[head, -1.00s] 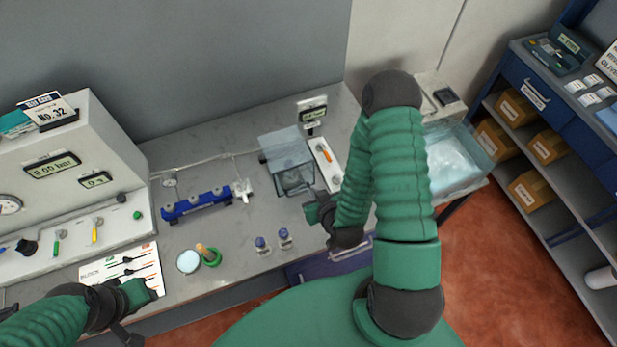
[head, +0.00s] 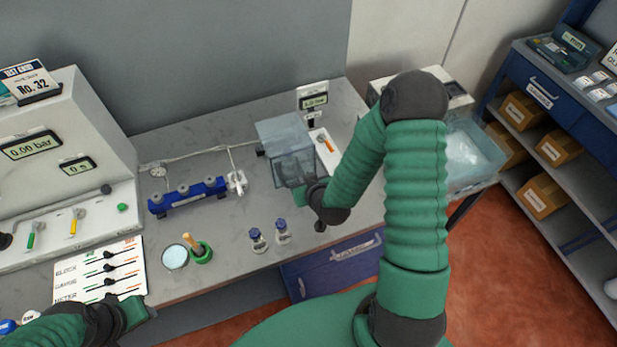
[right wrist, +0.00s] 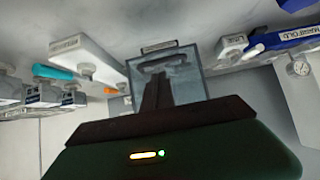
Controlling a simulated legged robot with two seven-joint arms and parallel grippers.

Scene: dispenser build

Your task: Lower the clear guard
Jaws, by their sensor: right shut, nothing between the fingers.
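The clear guard (head: 283,136) is a bluish see-through box-like cover on the grey bench, in front of a small display. The head view does not show clearly how far it is raised. In the right wrist view the clear guard (right wrist: 188,82) stands straight ahead, with a dark shape behind its pane. My right gripper (head: 300,190) is shut and empty at the guard's near lower edge; contact cannot be told. Its dark fingers (right wrist: 154,92) overlap the pane in the wrist view. My left gripper (head: 140,312) is low at the left, its fingers unclear.
A blue manifold (head: 188,197) lies left of the guard. Two small blue-capped bottles (head: 258,240), a green ring holder (head: 201,254) and a round white dish (head: 175,257) stand nearer the front edge. A white tray (head: 326,150) with an orange item is right of the guard. A clear bin (head: 482,150) stands farther right.

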